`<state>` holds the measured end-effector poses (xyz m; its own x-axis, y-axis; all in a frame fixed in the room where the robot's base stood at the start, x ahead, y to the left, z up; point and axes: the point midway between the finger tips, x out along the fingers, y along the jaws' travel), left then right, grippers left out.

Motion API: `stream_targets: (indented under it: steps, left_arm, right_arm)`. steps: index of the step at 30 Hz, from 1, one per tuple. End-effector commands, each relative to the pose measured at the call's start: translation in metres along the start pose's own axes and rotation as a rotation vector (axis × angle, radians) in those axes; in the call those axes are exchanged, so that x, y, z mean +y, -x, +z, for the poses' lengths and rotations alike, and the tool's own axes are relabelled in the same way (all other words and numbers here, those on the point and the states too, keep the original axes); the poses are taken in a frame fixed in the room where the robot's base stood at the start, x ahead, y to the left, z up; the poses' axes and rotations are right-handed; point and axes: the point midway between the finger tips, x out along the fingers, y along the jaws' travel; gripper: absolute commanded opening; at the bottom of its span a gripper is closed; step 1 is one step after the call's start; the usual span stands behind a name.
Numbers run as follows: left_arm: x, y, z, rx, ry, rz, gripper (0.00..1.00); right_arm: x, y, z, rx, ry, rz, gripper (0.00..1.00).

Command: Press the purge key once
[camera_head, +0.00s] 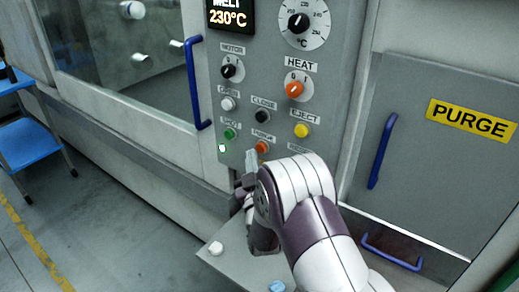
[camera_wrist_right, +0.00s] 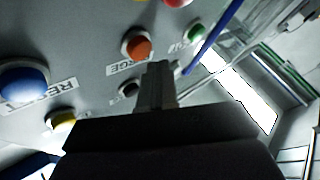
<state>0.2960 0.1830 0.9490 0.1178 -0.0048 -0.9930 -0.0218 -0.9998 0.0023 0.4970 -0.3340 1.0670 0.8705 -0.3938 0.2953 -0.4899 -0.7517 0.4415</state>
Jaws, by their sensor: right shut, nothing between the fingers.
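The purge key is an orange round button (camera_head: 262,147) low on the grey control panel (camera_head: 240,100), with its label partly covered by my gripper. It also shows in the right wrist view (camera_wrist_right: 138,45) beside a label ending in "RGE". My right gripper (camera_head: 251,160) is shut and empty, with its fingertips just below and left of the key in the head view. In the right wrist view the fingertips (camera_wrist_right: 157,68) appear beside the key's edge. I cannot tell whether they touch the panel. My left gripper is not in view.
Neighbouring keys are the green one (camera_head: 230,133), black (camera_head: 262,115), yellow (camera_head: 301,130) and blue reset (camera_wrist_right: 22,82). The orange heat knob (camera_head: 295,89) is above. A blue door handle (camera_head: 194,83) stands left, and a PURGE-signed door (camera_head: 430,150) right.

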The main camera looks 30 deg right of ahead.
Motion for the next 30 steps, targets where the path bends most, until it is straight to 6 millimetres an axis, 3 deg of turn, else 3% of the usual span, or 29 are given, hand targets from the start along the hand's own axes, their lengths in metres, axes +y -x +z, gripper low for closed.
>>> stream_targets:
  steps: [30]
  left_arm:
    - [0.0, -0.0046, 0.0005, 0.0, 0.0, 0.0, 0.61]
  right_arm:
    - [0.0044, -0.0061, 0.0042, 0.0, 0.0, 0.0, 0.0]
